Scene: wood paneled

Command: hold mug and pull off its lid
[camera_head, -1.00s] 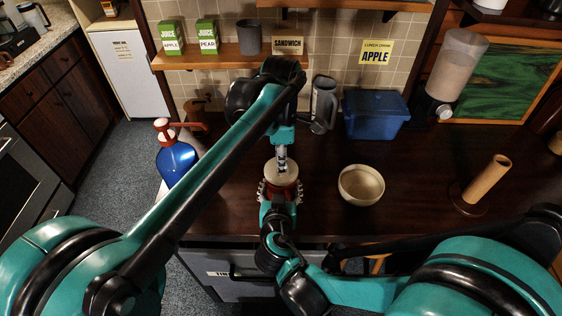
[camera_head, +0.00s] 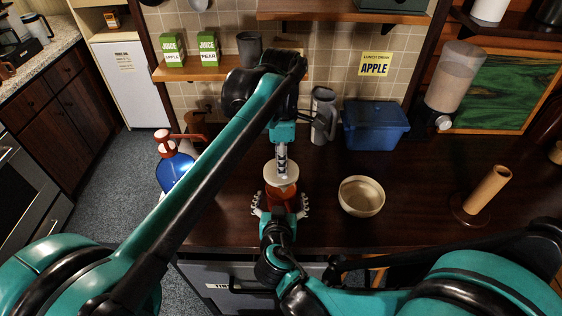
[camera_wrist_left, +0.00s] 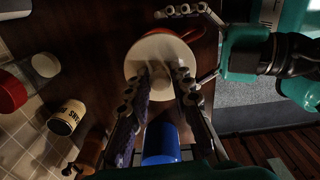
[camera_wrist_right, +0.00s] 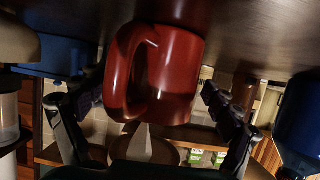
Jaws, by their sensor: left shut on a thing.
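The red mug (camera_head: 281,197) stands upright near the front of the dark counter. Its handle faces my right gripper in the right wrist view (camera_wrist_right: 165,75). My left gripper (camera_head: 282,165) comes down from above, shut on the round cream lid (camera_head: 280,181). The lid is over the mug; its disc hides most of the mug in the left wrist view (camera_wrist_left: 150,50). I cannot tell how large any gap between lid and mug is. My right gripper (camera_head: 281,207) is open, low in front, with its fingers spread on both sides of the mug and apart from it.
A cream bowl (camera_head: 361,197) is right of the mug. A blue bin (camera_head: 375,127) and a grey tumbler (camera_head: 323,115) stand behind. The counter's middle right is clear.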

